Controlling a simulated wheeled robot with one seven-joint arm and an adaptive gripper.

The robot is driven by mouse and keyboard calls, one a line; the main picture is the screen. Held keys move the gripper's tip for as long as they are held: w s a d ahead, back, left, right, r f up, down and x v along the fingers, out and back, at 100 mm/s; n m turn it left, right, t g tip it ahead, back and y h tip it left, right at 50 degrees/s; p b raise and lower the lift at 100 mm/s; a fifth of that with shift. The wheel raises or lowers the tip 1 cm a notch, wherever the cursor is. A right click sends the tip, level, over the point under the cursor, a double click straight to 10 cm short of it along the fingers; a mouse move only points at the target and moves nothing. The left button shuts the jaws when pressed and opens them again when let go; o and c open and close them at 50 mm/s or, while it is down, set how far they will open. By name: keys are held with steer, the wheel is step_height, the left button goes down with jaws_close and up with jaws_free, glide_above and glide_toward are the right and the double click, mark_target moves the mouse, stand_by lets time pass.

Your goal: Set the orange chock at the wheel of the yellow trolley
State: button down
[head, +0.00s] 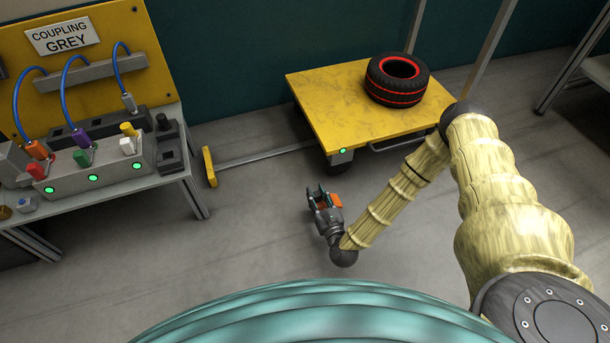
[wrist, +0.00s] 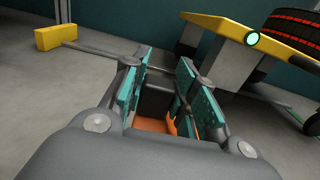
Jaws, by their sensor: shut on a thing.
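The yellow trolley (head: 335,92) stands at the back, with a dark wheel (head: 341,158) under its front left corner, below a green light. The trolley also shows at the upper right of the wrist view (wrist: 225,28). My gripper (head: 320,193) is low over the floor, in front of and left of that wheel, apart from it. It is shut on the orange chock (head: 334,201). In the wrist view the chock (wrist: 152,125) shows between the teal finger pads, mostly hidden by them and the gripper body. I cannot tell whether the chock touches the floor.
A black tyre with red stripes (head: 397,82) lies on the trolley. A grey bar (head: 262,157) with a yellow end block (head: 209,167) runs along the floor left of the trolley. A coupling bench (head: 115,185) stands at the left.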

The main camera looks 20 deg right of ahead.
steer(key=shift+w+a+f+b, duration=0.1)
steer(key=shift+w+f+b, duration=0.5)
steer(key=shift+w+b, duration=1.4)
steer(key=shift+w+a+f+b, duration=0.1)
steer(key=shift+w+f+b, duration=0.65)
steer(key=shift+w, duration=2.3)
steer(key=shift+w+a+f+b, duration=0.1)
steer(key=shift+w+f+b, duration=0.3)
steer(key=shift+w+b, duration=1.65)
steer(key=shift+w+p, duration=0.4)
steer(key=shift+w, duration=0.05)
steer(key=shift+f, duration=0.15)
steer(key=c, duration=1.1)
jaws_free()
steer(key=shift+c, duration=0.2)
steer(key=s+p, duration=0.1)
steer(key=s, duration=0.3)
steer(key=s+p, duration=0.2)
steer(key=s, duration=0.2)
steer(key=s+p, duration=0.2)
steer(key=s, duration=0.2)
steer(key=shift+d, duration=0.25)
